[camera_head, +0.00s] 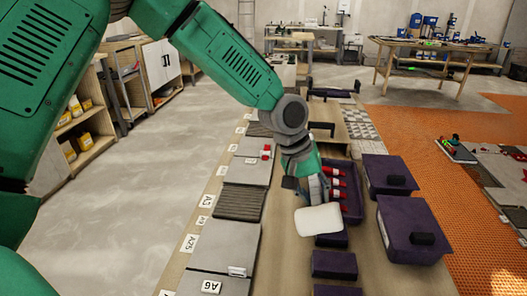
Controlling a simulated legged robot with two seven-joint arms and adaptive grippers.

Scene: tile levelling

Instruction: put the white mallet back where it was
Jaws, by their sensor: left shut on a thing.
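The white mallet shows its pale block-shaped head (319,220) near the middle of the view. My left gripper (316,192) points down just behind it and is shut on the mallet; the handle is mostly hidden. The mallet head covers part of the long table and part of a dark purple bin. I cannot tell whether it touches them. A dark purple tray (356,208) with several red-topped things stands beside the gripper. My right gripper is not in view.
Large purple boxes (413,226) stand right of the mallet, and a small purple bin (334,264) stands in front. Grey tiles (225,246) and a ribbed dark tile (239,203) lie to the left with label cards. An orange floor area (430,125) lies to the right.

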